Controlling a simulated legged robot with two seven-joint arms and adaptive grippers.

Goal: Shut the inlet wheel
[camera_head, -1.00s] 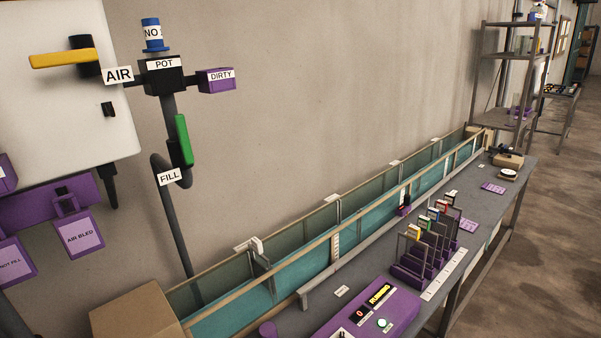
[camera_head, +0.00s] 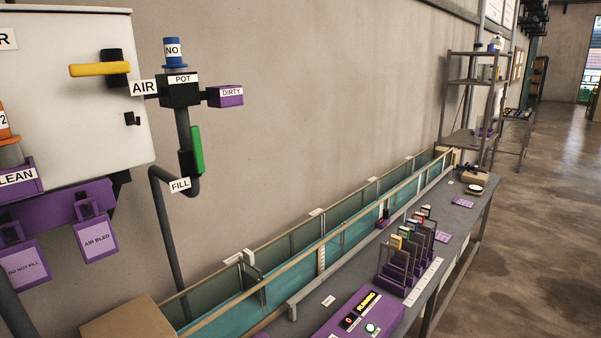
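No handwheel that I can identify as the inlet wheel shows in the head view. Pipework on the wall at left carries a black block labelled POT (camera_head: 180,91), with a blue NO cap (camera_head: 174,52) on top. A purple DIRTY box (camera_head: 225,96) sits to its right. Below is a green lever (camera_head: 197,150), upright along the pipe, above a FILL label (camera_head: 180,185). A yellow handle (camera_head: 100,69) lies level on the white panel (camera_head: 60,110), near an AIR label (camera_head: 144,88). Neither gripper is in view.
Purple tags AIR BLED (camera_head: 96,240) and DO NOT FILL (camera_head: 24,265) hang at left. A long glass-walled flume (camera_head: 290,265) runs along the wall. The grey bench (camera_head: 415,220) beside it holds a purple RUNNING control box (camera_head: 345,320) and racks. Open floor (camera_head: 530,230) lies right.

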